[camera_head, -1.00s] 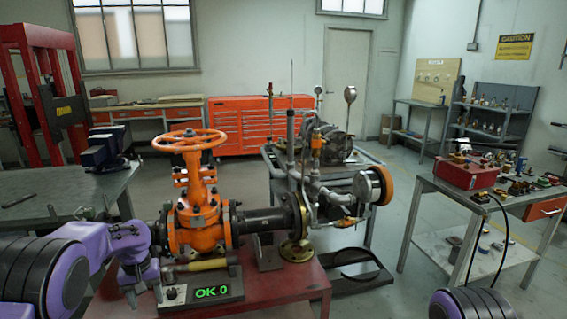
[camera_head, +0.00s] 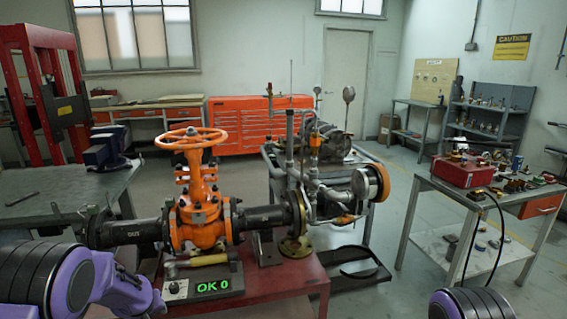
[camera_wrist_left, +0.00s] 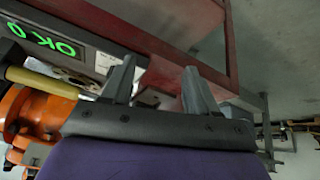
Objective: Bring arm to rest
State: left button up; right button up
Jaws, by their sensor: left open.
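The orange gate valve (camera_head: 199,215) with its round handwheel (camera_head: 191,138) stands upright on the red table (camera_head: 310,285), between dark pipe sections. It shows in part at the left of the left wrist view (camera_wrist_left: 35,115). My left arm (camera_head: 100,280) is at the lower left of the head view, in front of the table; its fingers are not visible there. In the left wrist view my left gripper (camera_wrist_left: 160,85) is open, with nothing between its two fingers. My right arm (camera_head: 473,304) shows only at the bottom right; its gripper is out of view.
A dark pipe (camera_head: 125,232) extends left of the valve. A side table (camera_head: 520,203) with parts stands right; open floor lies between.

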pick_arm(q)
jog(key=s+d+f+t+y, duration=0.1)
jog(key=s+f, duration=0.4)
jog(key=s, duration=0.4)
jog(key=s+d+f+y, duration=0.1)
jog(key=s+d+f, duration=0.1)
jog(key=s+f, duration=0.45)
jog(key=s+d+g, duration=0.1)
jog(key=s+d, duration=0.1)
jog(key=s, duration=1)
jog(key=s+d+f+g, duration=0.1)
jog(key=s+d+g, duration=0.1)
jog(key=s, duration=1.1)
jog(key=shift+d+f+h, duration=0.15)
jog(key=shift+d+h, duration=0.15)
jog(key=shift+d, duration=0.05)
